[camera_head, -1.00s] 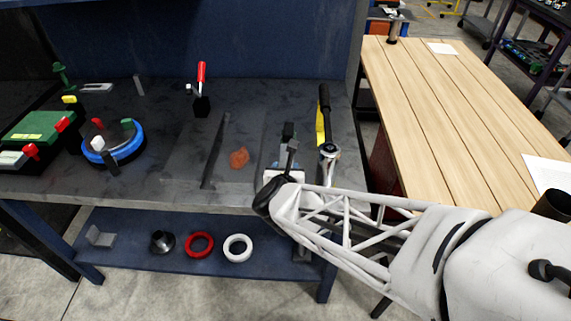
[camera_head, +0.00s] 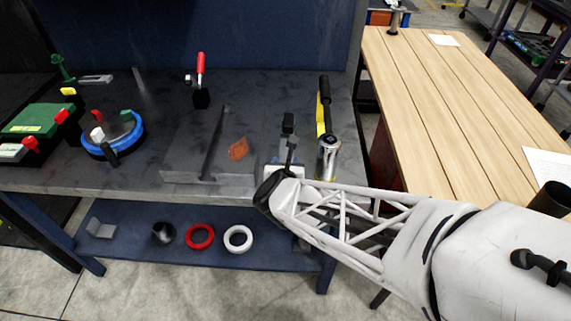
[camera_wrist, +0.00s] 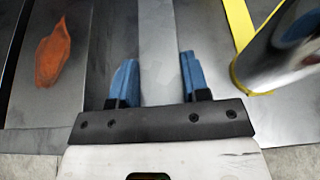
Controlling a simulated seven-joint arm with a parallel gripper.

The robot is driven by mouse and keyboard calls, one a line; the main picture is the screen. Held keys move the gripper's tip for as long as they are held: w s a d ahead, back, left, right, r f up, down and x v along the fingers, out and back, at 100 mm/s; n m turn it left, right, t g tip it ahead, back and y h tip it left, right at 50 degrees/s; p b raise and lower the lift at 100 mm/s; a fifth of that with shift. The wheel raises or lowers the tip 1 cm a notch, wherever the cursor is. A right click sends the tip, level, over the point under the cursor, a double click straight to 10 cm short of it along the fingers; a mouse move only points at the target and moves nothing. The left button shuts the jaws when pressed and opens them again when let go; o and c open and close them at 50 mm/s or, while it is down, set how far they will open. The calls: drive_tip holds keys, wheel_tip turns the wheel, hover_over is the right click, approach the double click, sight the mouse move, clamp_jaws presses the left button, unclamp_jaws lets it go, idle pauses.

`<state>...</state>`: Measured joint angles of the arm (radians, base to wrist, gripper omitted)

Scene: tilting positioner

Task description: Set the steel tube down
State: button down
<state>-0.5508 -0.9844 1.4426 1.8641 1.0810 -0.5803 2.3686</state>
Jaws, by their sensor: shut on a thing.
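My gripper (camera_wrist: 157,82) shows two blue fingers in the wrist view. A grey flat-sided bar (camera_wrist: 158,45), which I take to be the steel tube, fills the gap between them and runs away toward the top of the picture. The fingers are closed on its sides. In the head view my gripper is over the front right of the dark workbench (camera_head: 130,180), and my own arm hides most of its grip. I cannot tell whether the tube touches the bench.
A shiny cylinder (camera_wrist: 290,45) stands right of my gripper beside a yellow strip (camera_wrist: 238,22); the head view shows this cylinder (camera_head: 328,160) near a black handle (camera_head: 324,88). An orange patch (camera_head: 238,148) lies left. A blue-ringed fixture (camera_head: 137,140) stands farther left.

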drive_tip(key=shift+f, duration=0.45)
idle(0.3)
drive_tip(key=c, duration=0.5)
unclamp_jaws()
drive_tip(key=shift+f, duration=0.1)
drive_tip(key=shift+v, duration=3.95)
drive_tip(key=shift+w, duration=0.1)
